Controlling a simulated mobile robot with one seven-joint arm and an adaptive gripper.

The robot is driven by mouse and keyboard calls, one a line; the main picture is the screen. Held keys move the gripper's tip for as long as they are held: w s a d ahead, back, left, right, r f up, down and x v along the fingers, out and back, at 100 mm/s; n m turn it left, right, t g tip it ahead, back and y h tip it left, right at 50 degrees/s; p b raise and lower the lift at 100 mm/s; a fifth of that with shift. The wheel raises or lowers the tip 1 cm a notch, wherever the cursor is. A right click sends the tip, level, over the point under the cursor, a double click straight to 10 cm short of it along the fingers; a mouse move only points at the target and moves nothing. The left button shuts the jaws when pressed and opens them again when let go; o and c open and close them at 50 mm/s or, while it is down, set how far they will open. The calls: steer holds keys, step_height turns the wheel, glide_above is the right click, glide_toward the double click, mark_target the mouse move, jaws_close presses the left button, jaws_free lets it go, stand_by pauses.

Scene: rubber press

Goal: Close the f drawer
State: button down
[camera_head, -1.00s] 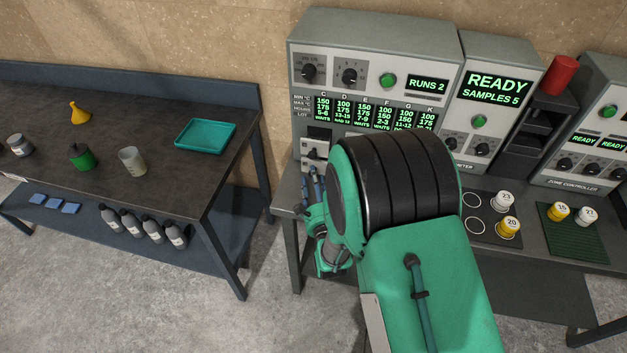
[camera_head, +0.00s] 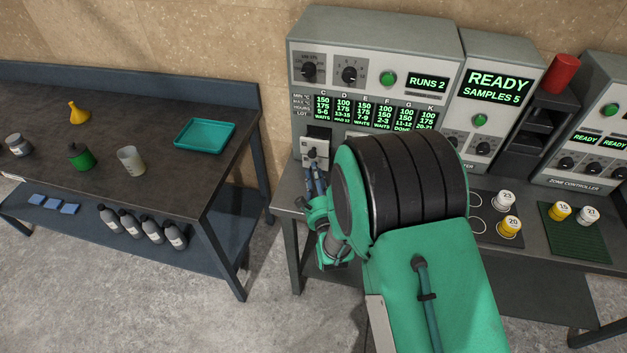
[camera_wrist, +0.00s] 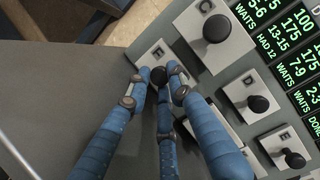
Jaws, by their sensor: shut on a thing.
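The f drawer shows in the wrist view as a pale front (camera_wrist: 150,55) marked F, with a round black knob (camera_wrist: 158,76). My gripper (camera_wrist: 155,74) has blue jointed fingers, shut around that knob. In the head view my gripper (camera_head: 315,178) is at the lower left of the grey press cabinet, and its fingers and my arm cover the f drawer there. I cannot tell how far the f drawer stands out.
The c drawer (camera_wrist: 204,52) is close beside the fingers. The d drawer (camera_wrist: 244,91) and e drawer (camera_wrist: 275,139) lie to the right. In the head view, a dark opening (camera_head: 319,133) shows above a pale drawer front. A dark table (camera_head: 110,160) stands at left.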

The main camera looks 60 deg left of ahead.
mark_target(318, 163)
steer(key=w+a+b, duration=0.1)
steer(key=w+a, duration=0.1)
steer(key=a, duration=0.1)
steer(key=shift+w+f+b, duration=0.15)
steer(key=shift+w+b, duration=0.2)
steer(key=shift+w, duration=0.05)
steer(key=shift+w+r, duration=0.2)
steer(key=shift+r, duration=0.05)
steer(key=shift+a, duration=0.1)
steer(key=c, duration=1.8)
jaws_free()
steer(key=shift+o, duration=1.3)
steer(key=shift+a+f, duration=0.1)
steer(key=shift+f, duration=0.05)
steer(key=shift+d, duration=0.25)
steer(key=v, duration=1.1)
steer(key=shift+s+d, duration=0.15)
steer(key=shift+d, duration=0.1)
